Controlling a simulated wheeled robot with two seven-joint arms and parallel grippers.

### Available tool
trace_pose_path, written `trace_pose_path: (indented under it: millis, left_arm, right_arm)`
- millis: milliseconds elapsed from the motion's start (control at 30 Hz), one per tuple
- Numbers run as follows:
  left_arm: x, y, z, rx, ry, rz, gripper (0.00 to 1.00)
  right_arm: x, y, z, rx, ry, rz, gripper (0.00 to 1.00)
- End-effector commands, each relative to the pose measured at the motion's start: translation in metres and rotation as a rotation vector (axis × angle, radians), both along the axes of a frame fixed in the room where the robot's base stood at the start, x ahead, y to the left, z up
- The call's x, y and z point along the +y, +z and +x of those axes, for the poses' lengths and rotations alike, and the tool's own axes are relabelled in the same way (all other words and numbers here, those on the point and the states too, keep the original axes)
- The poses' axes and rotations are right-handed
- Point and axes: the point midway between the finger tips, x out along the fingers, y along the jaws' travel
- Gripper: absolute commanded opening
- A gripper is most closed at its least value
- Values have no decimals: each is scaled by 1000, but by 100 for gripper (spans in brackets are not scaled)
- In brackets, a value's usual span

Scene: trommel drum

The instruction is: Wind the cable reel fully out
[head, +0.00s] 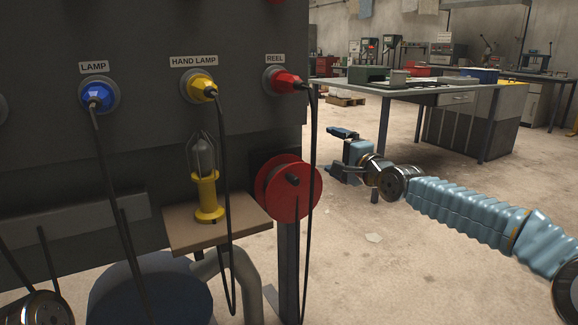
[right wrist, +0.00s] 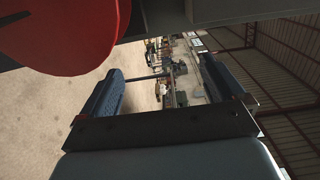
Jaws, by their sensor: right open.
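The red cable reel (head: 274,195) is mounted on a dark post below the panel in the head view, with a small dark knob or handle near its middle. A black cable hangs in front of it from the red plug (head: 285,81) under the REEL label. My right gripper (head: 335,150) is open and empty, a short way right of the reel and apart from it. In the right wrist view the red reel (right wrist: 60,30) fills the upper left, beyond the open fingers (right wrist: 158,85). My left gripper is not in view; only part of my left arm shows at lower left.
A yellow hand lamp (head: 206,195) stands on a small wooden shelf (head: 190,235) left of the reel. A blue drum (head: 150,295) stands below. Black cables hang from the blue plug (head: 98,95) and yellow plug (head: 200,87). A workbench (head: 420,92) stands behind; the floor between is open.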

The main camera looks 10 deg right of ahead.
Motion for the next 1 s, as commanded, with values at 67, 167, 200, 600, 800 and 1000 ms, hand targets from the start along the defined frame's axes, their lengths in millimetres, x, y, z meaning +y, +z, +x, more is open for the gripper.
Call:
trace_pose_path:
  millis: [67,167,200,600,800,1000]
  left_arm:
    - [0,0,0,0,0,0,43]
    - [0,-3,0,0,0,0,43]
    - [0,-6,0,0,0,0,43]
    - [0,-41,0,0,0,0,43]
    - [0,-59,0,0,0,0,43]
    - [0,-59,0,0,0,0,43]
  right_arm:
    - [0,0,0,0,0,0,96]
    - [-3,-2,-3,0,-2,1,96]
    - [-5,-3,-6,0,-3,1,96]
    - [-23,-6,-58,1,-5,-1,96]
    - [-31,-5,-80,0,-3,0,96]
    - [-31,0,-85,1,0,0,96]
